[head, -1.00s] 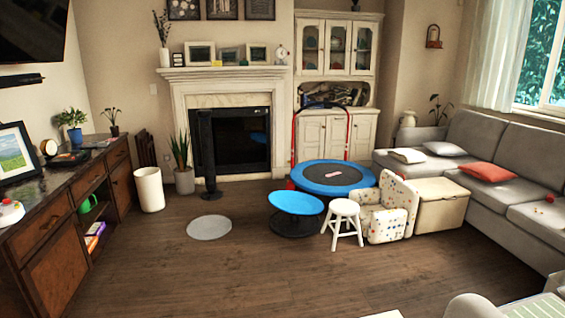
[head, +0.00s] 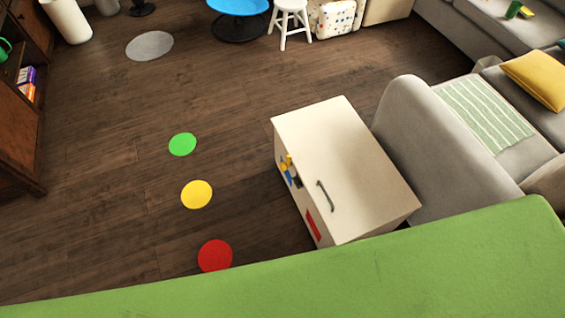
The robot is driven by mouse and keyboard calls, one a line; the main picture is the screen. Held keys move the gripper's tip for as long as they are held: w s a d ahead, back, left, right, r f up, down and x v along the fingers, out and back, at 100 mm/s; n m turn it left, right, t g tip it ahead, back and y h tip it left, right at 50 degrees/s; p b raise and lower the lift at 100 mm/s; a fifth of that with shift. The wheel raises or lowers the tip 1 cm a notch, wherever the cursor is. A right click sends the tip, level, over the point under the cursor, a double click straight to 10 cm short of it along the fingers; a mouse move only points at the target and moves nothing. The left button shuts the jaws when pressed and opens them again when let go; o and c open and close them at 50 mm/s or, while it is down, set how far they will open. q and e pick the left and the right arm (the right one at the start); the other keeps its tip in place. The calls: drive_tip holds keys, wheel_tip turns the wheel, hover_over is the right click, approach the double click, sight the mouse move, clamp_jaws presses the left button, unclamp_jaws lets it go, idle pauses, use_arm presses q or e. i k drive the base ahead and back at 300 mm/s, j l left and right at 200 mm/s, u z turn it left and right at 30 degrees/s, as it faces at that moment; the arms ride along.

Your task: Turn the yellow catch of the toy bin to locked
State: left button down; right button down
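The toy bin looks to be the cream box (head: 350,160) right of the middle, beside the grey sofa arm. Its lid is down, with a dark handle (head: 325,196) on top. Small yellow, blue and dark parts show on its left side; a small yellow piece (head: 288,160) there may be the catch. It is too small and steeply seen to tell how it is turned. A red patch (head: 313,224) is lower on that side. Neither gripper is in view.
A broad green surface (head: 400,265) fills the near edge. Green (head: 182,144), yellow (head: 197,194) and red (head: 215,255) discs lie on the floor left of the bin. The sofa (head: 405,120) stands close on its right. The wooden floor to the left is otherwise clear.

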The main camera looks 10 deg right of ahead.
sight(284, 166)
drive_tip(key=i+j+z, duration=0.2)
drive_tip(key=z, duration=0.2)
drive_tip(key=i+j+z, duration=0.15)
drive_tip(key=j+z, duration=0.2)
drive_tip(key=j, duration=0.15)
